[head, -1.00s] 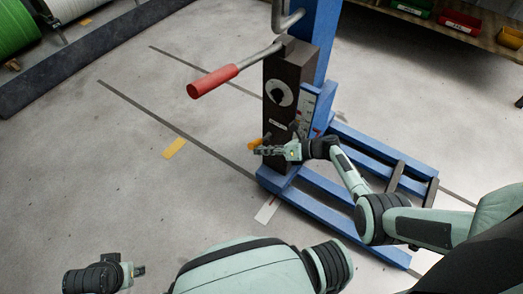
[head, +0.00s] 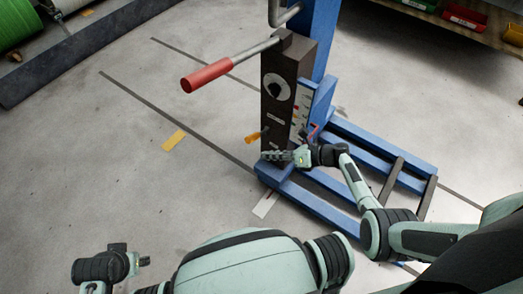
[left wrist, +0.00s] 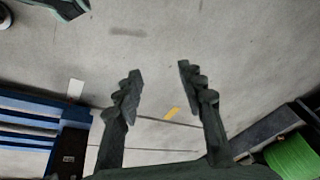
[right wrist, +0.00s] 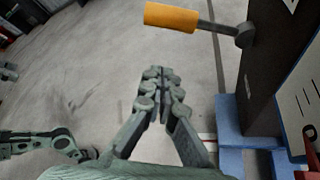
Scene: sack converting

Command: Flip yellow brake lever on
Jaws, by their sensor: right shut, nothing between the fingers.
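The yellow brake lever (head: 257,136) has an orange-yellow grip on a short grey arm at the lower part of a dark post. In the head view the grip points left and slightly down. In the right wrist view the lever grip (right wrist: 170,17) is near the top, beyond and left of its pivot. My right gripper (head: 272,156) is shut and empty, just below the lever. In the right wrist view its fingertips (right wrist: 160,78) are together, apart from the lever. My left gripper (head: 143,261) is low at the left; its fingers (left wrist: 160,90) stand apart, with nothing between them.
The dark post (head: 284,100) stands on a blue frame (head: 320,195), with a dial (head: 277,87) and a large red-handled lever (head: 207,76) above. A scale plate and small red handle are on its right side. Coloured bins stand at the back right.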

